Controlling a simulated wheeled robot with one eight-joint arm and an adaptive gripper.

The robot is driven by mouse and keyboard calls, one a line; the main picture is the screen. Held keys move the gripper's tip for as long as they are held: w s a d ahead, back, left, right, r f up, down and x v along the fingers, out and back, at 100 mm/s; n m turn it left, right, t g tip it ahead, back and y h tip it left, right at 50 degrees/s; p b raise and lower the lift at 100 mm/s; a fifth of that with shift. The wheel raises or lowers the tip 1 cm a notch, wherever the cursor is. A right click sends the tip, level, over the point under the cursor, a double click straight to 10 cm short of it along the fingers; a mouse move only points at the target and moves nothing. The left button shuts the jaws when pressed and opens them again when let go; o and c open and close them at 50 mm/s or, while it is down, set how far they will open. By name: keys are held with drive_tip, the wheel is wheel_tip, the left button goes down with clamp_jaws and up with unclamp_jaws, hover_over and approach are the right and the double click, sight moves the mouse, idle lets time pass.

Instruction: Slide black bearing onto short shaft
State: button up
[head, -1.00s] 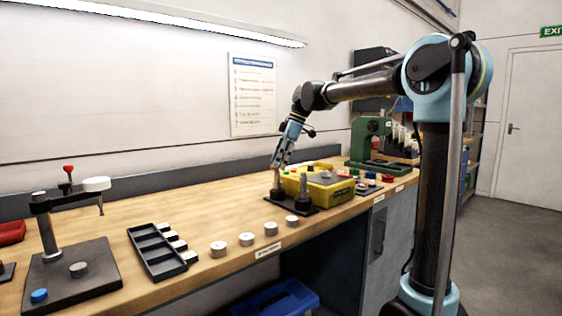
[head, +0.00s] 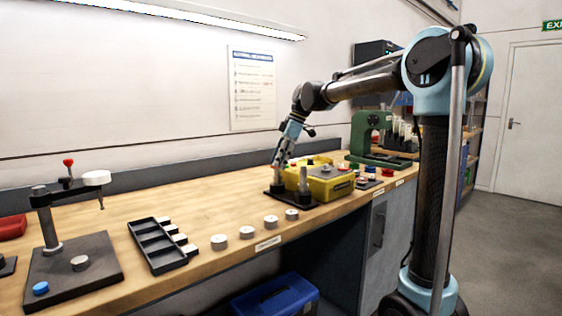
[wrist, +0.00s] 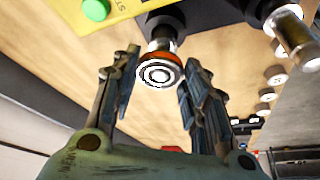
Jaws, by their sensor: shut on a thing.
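A dark base plate (head: 290,201) with two upright metal posts stands near the front edge of the bench. My gripper (head: 279,164) points down over the left post (head: 276,181); the right post (head: 304,184) stands beside it. In the wrist view, my gripper (wrist: 158,82) has a finger on each side of a round part with black and white rings and an orange rim, which I take for the bearing (wrist: 160,73). It lines up with a dark post (wrist: 161,32) behind it. I cannot tell how far it sits on the post. The other post (wrist: 294,38) shows at right.
A yellow box (head: 328,186) stands close behind the posts. A green press (head: 366,143) is farther right. Several pale discs (head: 271,221), a black tray (head: 158,246) and a small press stand (head: 72,272) lie to the left.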

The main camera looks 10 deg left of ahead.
idle(0.3)
drive_tip(key=o, duration=1.3)
drive_tip(key=v, duration=1.2)
drive_tip(key=shift+w, duration=0.1)
drive_tip(key=s+d+f+m+t+h, duration=0.1)
drive_tip(key=s+d+f+m, duration=0.6)
drive_tip(key=d, duration=0.4)
drive_tip(key=s+d+f+m+t+h, duration=0.1)
drive_tip(key=s+d+f+m, duration=0.4)
drive_tip(key=d+f, duration=0.5)
drive_tip(key=s+d+f+m+h, duration=0.1)
drive_tip(key=s+d+f+m, duration=0.3)
drive_tip(key=s+d+f, duration=0.2)
drive_tip(key=s+d+f+m+t+h, duration=0.1)
drive_tip(key=s+d+f+m, duration=0.4)
drive_tip(key=s+f, duration=0.6)
wheel_tip(320, 180, down, 5)
drive_tip(key=shift+s+d+r+t, duration=0.2)
drive_tip(key=shift+s+d+t, duration=0.1)
drive_tip(key=shift+d, duration=0.85)
